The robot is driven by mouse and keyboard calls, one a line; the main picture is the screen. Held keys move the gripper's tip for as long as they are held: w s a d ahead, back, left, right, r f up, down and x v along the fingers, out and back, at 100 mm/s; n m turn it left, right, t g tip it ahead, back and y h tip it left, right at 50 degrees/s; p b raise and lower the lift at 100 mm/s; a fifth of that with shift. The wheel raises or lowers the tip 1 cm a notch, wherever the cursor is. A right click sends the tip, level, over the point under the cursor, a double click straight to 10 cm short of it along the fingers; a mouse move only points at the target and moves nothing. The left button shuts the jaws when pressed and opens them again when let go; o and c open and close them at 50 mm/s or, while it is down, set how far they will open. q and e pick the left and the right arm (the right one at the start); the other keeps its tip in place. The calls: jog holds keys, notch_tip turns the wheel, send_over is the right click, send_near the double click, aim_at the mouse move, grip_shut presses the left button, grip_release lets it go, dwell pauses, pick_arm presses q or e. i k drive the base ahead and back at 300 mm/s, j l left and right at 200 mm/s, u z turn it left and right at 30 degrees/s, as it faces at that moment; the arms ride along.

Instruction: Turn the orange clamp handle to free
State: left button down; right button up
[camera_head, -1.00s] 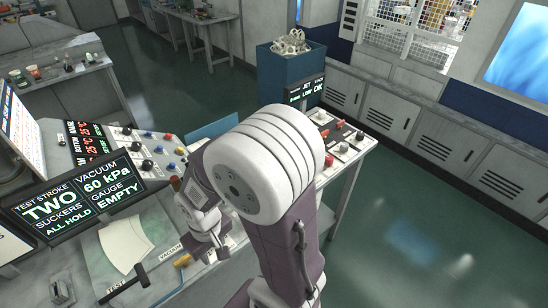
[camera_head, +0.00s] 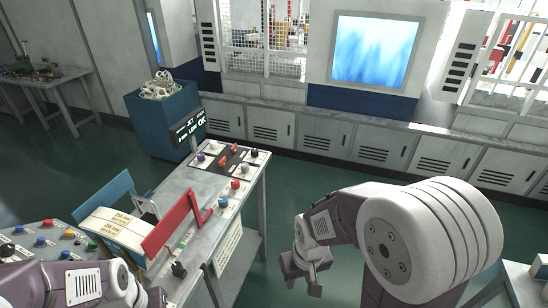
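A small orange-red handle (camera_head: 223,161) lies on a dark plate on the bench at the centre left. A second orange-red piece (camera_head: 235,148) sits just behind it. I cannot tell for sure which of them is the clamp handle. My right gripper (camera_head: 303,277) hangs to the right of the bench, over the floor, well apart from both pieces. Its fingers look apart, with nothing between them.
A large red bracket (camera_head: 172,223) stands on the near part of the bench (camera_head: 205,238). Knobs and buttons surround the dark plate. A small display (camera_head: 188,127) and a blue bin (camera_head: 163,122) stand behind. Open green floor lies right of the bench.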

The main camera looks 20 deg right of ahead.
aim_at(221, 163)
jog(key=z, duration=0.15)
jog(key=i+l+u, duration=0.25)
jog(key=l+u, duration=0.25)
jog(key=l, duration=0.25)
jog(key=i+l+u, duration=0.3)
jog(key=l, duration=0.15)
jog(key=l+u, duration=0.25)
jog(key=l, duration=0.15)
jog(key=i+l+u, duration=0.55)
jog(key=l, duration=0.15)
jog(key=l+u, duration=0.25)
jog(key=l, duration=0.15)
